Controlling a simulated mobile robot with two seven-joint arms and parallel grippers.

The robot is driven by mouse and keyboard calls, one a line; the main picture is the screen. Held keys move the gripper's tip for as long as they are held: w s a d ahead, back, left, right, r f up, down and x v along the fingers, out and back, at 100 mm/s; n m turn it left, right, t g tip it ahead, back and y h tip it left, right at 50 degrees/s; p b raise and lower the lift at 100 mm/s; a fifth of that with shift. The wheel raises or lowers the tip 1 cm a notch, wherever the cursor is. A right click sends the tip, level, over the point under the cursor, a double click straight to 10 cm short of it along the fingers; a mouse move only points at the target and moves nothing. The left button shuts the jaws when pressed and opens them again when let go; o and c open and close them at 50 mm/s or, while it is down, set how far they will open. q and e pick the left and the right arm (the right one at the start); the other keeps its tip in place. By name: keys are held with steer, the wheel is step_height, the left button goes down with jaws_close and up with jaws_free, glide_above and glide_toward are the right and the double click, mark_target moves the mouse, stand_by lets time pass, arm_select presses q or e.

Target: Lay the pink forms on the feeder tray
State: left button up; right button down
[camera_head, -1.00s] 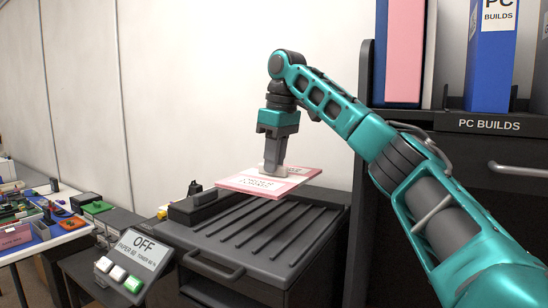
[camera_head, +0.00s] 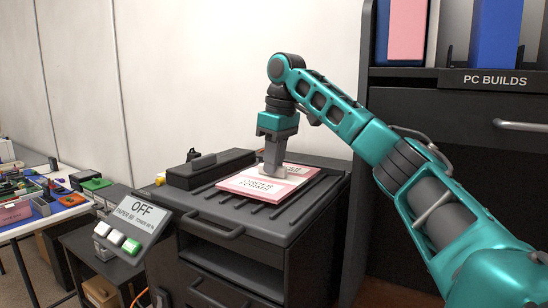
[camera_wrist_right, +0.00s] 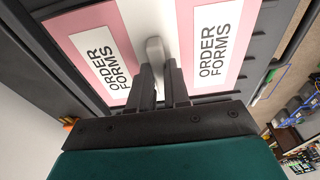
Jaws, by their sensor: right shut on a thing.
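The pink order forms (camera_head: 245,185) are a flat pink pad with white labels. They are low at the ribbed black feeder tray (camera_head: 215,205), over its ribs; I cannot tell for sure whether they touch it. My right gripper (camera_head: 273,172) points down and is shut on a grey grip on top of the pad. In the right wrist view the fingers (camera_wrist_right: 163,88) close around this grey grip, with an "ORDER FORMS" label (camera_wrist_right: 212,45) on either side. My left gripper is not in view.
A panel reading OFF (camera_head: 140,215) with several buttons stands left of the tray. A black block (camera_head: 205,168) sits at the tray's back left. A cluttered white table (camera_head: 45,222) is at far left, and a dark PC BUILDS cabinet (camera_head: 455,110) at right.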

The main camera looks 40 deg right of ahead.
mark_target(281, 167)
steer(key=shift+f, duration=0.4)
stand_by(0.5)
steer(key=c, duration=1)
jaws_free()
steer(key=shift+f, duration=0.1)
steer(key=r+p, duration=0.1)
steer(key=r, duration=0.3)
steer(key=s+r+p, duration=0.1)
steer(key=r+p, duration=0.1)
steer(key=r, duration=0.2)
steer(key=s+r+p, duration=0.1)
steer(key=r, duration=0.3)
steer(key=shift+d+r, duration=0.25)
steer(key=shift+r, duration=0.15)
